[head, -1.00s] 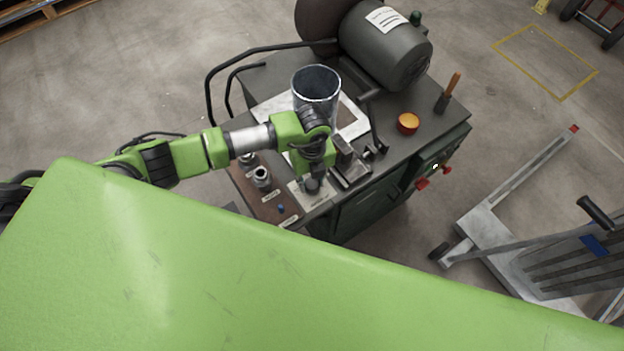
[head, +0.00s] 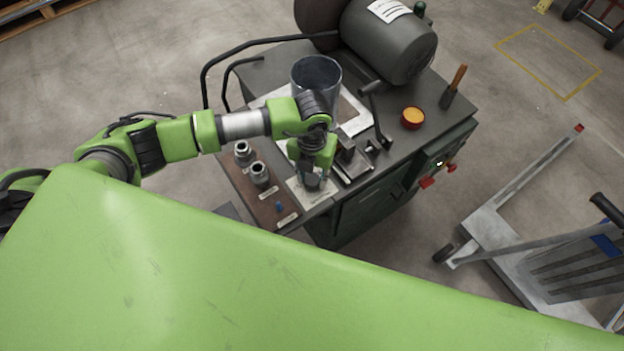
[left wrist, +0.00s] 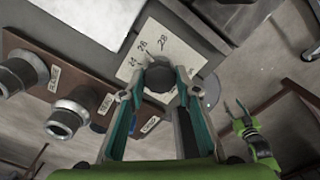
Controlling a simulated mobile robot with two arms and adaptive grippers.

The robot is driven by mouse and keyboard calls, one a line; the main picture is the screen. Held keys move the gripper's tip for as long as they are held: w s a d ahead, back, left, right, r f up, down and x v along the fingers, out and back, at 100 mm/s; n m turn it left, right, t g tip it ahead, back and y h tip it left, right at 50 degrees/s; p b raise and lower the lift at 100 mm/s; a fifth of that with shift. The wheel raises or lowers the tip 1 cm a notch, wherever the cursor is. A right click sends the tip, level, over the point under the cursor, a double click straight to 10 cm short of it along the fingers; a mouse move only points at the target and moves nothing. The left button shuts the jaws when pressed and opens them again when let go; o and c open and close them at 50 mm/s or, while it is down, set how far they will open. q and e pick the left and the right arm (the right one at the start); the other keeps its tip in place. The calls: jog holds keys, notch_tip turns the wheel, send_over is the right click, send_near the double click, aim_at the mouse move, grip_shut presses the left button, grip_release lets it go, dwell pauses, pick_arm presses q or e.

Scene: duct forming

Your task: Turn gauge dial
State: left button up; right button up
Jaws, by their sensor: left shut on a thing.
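The gauge dial is a dark round knob (left wrist: 160,77) on a pale plate (left wrist: 178,47) with handwritten numbers and marks, at the machine's front edge. The plate also shows in the head view (head: 299,192). My left gripper (head: 311,178) points down over the plate. In the left wrist view my left gripper (left wrist: 158,88) has its teal-sided fingers shut on the knob, one on each side. The fingers hide the knob's sides, and I cannot read its setting. My right gripper (left wrist: 238,112) shows small at the right of that view; its jaw state is unclear.
Metal fittings (head: 260,173) stand on a brown labelled board (head: 245,190) left of the plate. A grey cart (head: 545,250) stands to the right.

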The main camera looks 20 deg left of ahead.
aim_at(312, 179)
pick_arm(q)
jog(key=m+b, duration=0.5)
jog(key=shift+f, duration=0.2)
jog(key=shift+r+m+b, duration=0.15)
jog(key=shift+m+b, duration=1.25)
jog(key=shift+m, duration=0.4)
jog(key=o, duration=1.1)
jog(key=shift+r, duration=0.1)
notch_tip(312, 179, up, 12)
